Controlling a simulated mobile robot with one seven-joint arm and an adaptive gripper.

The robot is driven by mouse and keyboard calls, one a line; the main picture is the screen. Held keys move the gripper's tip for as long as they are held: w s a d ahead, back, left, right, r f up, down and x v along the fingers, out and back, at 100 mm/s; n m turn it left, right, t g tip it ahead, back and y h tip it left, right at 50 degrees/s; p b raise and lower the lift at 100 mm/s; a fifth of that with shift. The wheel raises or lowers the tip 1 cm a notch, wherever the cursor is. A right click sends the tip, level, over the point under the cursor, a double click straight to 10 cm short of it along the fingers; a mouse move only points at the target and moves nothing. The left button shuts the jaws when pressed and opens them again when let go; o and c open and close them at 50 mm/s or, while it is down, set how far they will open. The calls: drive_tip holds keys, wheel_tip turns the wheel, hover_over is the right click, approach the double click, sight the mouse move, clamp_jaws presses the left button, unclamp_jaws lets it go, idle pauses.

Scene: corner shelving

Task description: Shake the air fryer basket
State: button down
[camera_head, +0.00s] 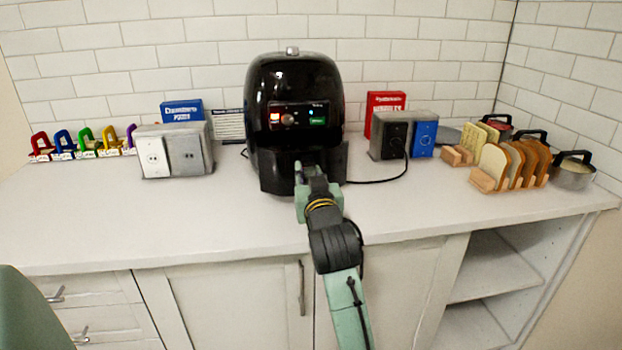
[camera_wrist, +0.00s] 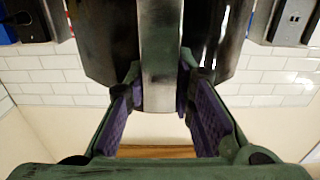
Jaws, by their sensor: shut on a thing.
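The black air fryer (camera_head: 293,85) stands on the white counter against the tiled wall. Its basket (camera_head: 275,172) is at the lower front of the body; the head view does not show clearly how far it is pulled out. My gripper (camera_head: 305,178) is at the basket front and hides part of it. In the wrist view, the purple-padded fingers of my gripper (camera_wrist: 160,100) are on both sides of the grey-green basket handle (camera_wrist: 160,70), shut on it. The dark basket front (camera_wrist: 108,40) shows beside the handle.
Outlet boxes stand left (camera_head: 172,150) and right (camera_head: 388,136) of the fryer, and a black cord (camera_head: 385,180) lies on the counter at right. Bread racks (camera_head: 512,165) and pots (camera_head: 573,172) are at far right, colored clips (camera_head: 87,140) at far left. The front counter (camera_head: 220,225) is clear.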

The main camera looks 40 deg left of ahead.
drive_tip(key=c, duration=1.4)
unclamp_jaws()
drive_tip(key=shift+o, duration=0.2)
drive_tip(key=v, duration=1.2)
